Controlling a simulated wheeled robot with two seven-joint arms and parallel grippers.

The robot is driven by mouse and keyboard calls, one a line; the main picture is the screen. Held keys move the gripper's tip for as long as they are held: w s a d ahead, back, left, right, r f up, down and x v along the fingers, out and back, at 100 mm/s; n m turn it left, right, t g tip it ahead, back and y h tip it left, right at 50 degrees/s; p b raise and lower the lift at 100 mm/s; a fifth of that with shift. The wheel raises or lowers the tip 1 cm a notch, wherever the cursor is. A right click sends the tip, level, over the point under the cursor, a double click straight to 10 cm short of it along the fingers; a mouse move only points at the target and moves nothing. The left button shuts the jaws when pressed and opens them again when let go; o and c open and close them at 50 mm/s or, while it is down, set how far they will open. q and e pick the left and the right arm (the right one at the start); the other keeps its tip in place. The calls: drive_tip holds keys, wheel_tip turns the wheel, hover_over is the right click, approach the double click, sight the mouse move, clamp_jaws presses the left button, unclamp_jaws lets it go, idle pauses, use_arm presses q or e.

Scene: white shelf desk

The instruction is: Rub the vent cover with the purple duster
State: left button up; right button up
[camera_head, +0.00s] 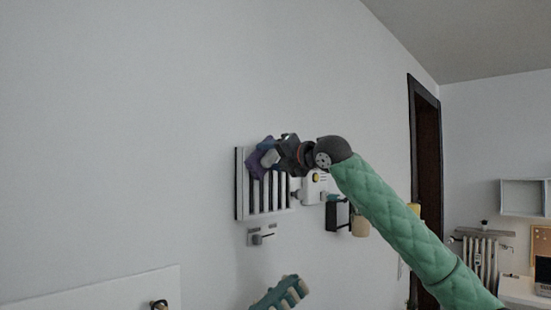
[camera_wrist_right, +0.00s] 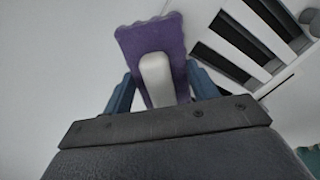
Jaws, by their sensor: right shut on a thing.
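The vent cover (camera_head: 262,197) is a white slatted panel with dark gaps on the wall, in the middle of the head view. It also shows at the upper right of the right wrist view (camera_wrist_right: 232,62). The purple duster (camera_head: 257,160) has a purple pad and a white handle. My right gripper (camera_head: 272,158) is shut on the duster and holds it over the upper part of the vent cover. In the right wrist view the duster (camera_wrist_right: 135,45) sits between the two blue fingers. I cannot tell whether the pad touches the vent. My left gripper is not identifiable in view.
A small white fixture (camera_head: 262,236) is on the wall below the vent. A white device (camera_head: 316,186) and a dark box (camera_head: 338,215) are to its right. A teal ridged object (camera_head: 281,293) is below. The wall left of the vent is bare.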

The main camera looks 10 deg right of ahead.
sight(258, 156)
drive_tip(key=shift+s+a, duration=0.5)
drive_tip(key=shift+a, duration=0.3)
drive_tip(key=shift+s+a, duration=0.5)
drive_tip(key=shift+a, duration=0.25)
drive_tip(key=shift+s+d, duration=0.1)
drive_tip(key=shift+d, duration=0.05)
drive_tip(key=shift+v, duration=2.95)
drive_tip(key=v, duration=0.3)
